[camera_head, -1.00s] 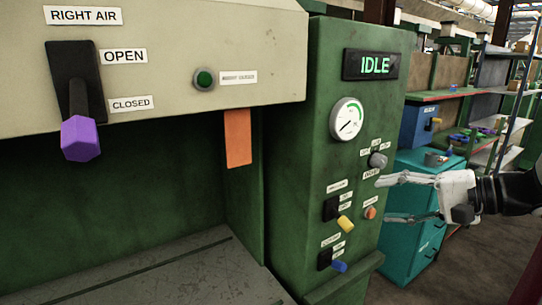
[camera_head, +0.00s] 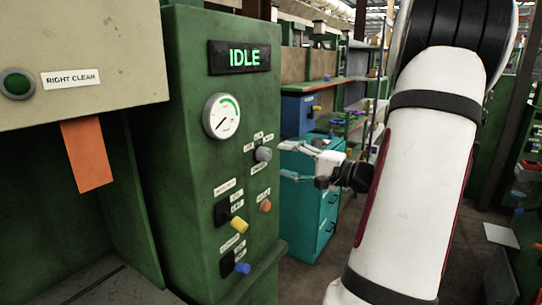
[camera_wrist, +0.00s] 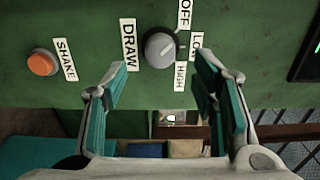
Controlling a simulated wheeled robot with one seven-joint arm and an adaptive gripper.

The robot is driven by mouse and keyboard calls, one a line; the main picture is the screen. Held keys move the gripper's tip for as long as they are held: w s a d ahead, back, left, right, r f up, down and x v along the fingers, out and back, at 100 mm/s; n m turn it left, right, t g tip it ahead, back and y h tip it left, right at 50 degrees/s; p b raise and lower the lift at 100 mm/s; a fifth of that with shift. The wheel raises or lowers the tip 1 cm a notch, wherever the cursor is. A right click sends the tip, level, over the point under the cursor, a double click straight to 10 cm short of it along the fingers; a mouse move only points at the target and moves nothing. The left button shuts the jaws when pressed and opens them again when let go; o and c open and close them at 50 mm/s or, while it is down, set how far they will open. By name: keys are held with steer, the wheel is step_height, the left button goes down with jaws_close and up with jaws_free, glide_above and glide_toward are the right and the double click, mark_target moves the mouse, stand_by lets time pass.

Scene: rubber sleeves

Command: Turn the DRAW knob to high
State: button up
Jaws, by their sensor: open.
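The DRAW knob is a grey round knob on the green panel, in the upper middle of the wrist view (camera_wrist: 160,48). OFF, LOW and HIGH labels stand along its right side there; a small light mark on its right side appears to face LOW. It also shows in the head view (camera_head: 263,154), below and right of the gauge. My gripper (camera_head: 284,161) is open and empty, just right of the knob and apart from it. In the wrist view its two fingers (camera_wrist: 160,80) are spread to either side below the knob.
An orange SHAKE button (camera_wrist: 42,62) sits left of the knob in the wrist view. A yellow-handled switch (camera_head: 238,226) and a blue-handled switch (camera_head: 242,268) are lower on the panel. The gauge (camera_head: 221,116) and the IDLE display (camera_head: 240,57) are above. A teal cabinet (camera_head: 312,225) stands behind.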

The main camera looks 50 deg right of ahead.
mark_target(269, 155)
steer(key=w, duration=0.5)
steer(key=shift+w+a, duration=0.25)
steer(key=shift+w, duration=0.1)
steer(key=c, duration=1.2)
